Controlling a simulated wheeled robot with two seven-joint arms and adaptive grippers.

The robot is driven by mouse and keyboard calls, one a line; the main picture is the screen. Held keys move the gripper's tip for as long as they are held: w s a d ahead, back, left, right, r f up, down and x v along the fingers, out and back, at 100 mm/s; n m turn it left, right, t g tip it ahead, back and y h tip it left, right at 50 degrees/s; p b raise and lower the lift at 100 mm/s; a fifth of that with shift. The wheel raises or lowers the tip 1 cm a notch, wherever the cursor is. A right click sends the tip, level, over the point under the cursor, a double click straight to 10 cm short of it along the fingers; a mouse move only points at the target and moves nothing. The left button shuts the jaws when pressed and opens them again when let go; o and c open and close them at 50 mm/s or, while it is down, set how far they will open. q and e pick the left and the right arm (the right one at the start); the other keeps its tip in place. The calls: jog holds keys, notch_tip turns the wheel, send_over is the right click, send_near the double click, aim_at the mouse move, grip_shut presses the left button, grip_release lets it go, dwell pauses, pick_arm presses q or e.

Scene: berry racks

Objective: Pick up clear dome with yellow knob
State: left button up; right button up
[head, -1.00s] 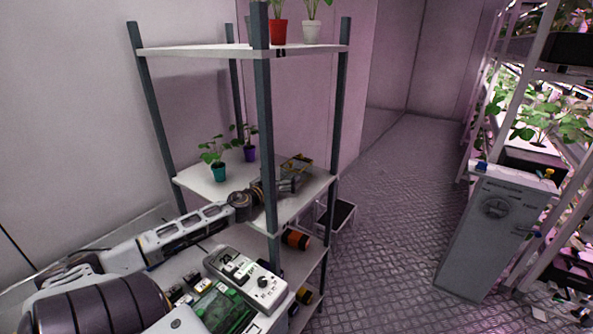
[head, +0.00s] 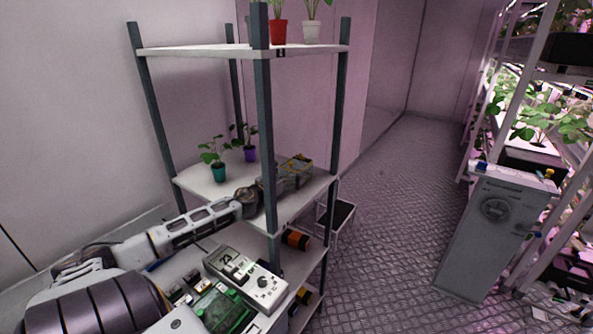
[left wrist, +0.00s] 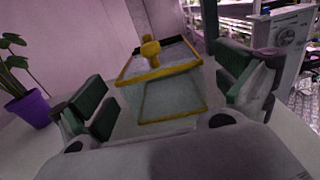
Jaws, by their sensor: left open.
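The clear dome (head: 299,162) stands on the middle shelf of the rack, near its right end. In the left wrist view the dome (left wrist: 168,99) is a see-through box with yellow edges and a yellow knob (left wrist: 150,50) on top. My left gripper (head: 291,178) is close in front of it, partly hidden by the rack post in the head view. In the left wrist view the gripper (left wrist: 165,95) is open, with a green-padded finger at each side of the dome. I cannot tell whether the fingers touch it. My right gripper is not in view.
A rack post (head: 266,120) stands in front of my left gripper. Potted plants in a teal pot (head: 218,173) and a purple pot (head: 250,155) stand left of the dome. The upper shelf (head: 200,50) is overhead. A step stool (head: 341,213) is on the floor beyond.

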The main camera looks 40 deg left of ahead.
aim_at(293, 166)
pick_arm(q)
jog(key=shift+w+a, duration=0.2)
jog(key=shift+w, duration=1.3)
jog(key=shift+c, duration=0.3)
jog(key=shift+c, duration=1.2)
jog(key=c, duration=0.8)
jog(key=shift+r, duration=0.25)
jog(key=shift+r+p, duration=0.3)
jog(key=shift+r, duration=0.8)
jog(key=shift+r+p, duration=0.35)
jog(key=shift+r, duration=3.3)
